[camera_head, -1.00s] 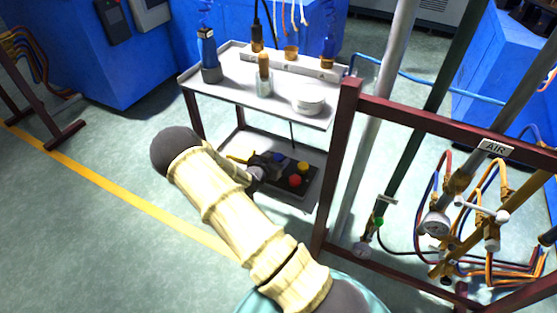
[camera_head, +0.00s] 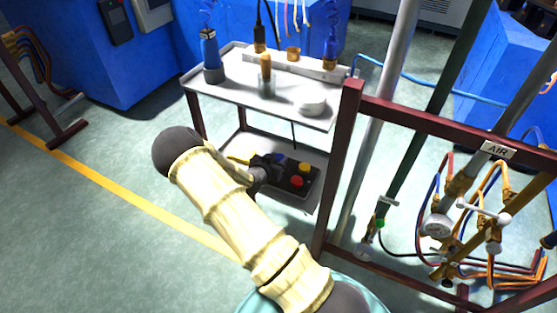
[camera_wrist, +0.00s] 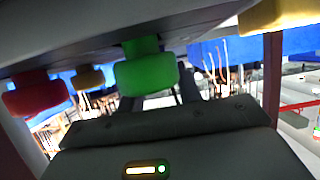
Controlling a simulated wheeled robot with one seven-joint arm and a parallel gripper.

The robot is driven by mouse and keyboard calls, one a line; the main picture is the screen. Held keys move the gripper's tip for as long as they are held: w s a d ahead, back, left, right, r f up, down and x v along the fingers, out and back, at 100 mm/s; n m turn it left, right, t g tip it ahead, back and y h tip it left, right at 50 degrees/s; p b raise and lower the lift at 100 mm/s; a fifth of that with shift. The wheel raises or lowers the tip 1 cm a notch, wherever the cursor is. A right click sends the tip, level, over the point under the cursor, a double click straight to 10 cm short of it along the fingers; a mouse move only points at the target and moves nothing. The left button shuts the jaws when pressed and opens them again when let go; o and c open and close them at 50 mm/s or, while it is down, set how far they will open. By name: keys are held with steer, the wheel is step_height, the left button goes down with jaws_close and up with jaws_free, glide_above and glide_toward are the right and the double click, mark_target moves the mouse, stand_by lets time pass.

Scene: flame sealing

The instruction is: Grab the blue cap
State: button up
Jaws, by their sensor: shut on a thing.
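The blue cap (camera_head: 280,158) is a small dark-blue spot on the black block on the cart's lower shelf, at my fingertips. My gripper (camera_head: 270,164) reaches in from the left, low over the block, and is shut on the cap. The grip itself is too small to see clearly. In the wrist view my gripper (camera_wrist: 187,92) points away from the camera, and a green cap (camera_wrist: 146,76) in front covers part of the fingers. I cannot make out the blue cap there.
A yellow cap (camera_head: 304,168) and a red cap (camera_head: 297,181) sit close by on the black block (camera_head: 312,180). The cart's top shelf (camera_head: 235,90) is just above, carrying bottles and a white round dish (camera_head: 312,103). A dark red frame (camera_head: 340,170) with pipes stands at right.

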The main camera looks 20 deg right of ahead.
step_height(320, 180, up, 10)
steer(key=p, duration=0.1)
steer(key=shift+p, duration=0.4)
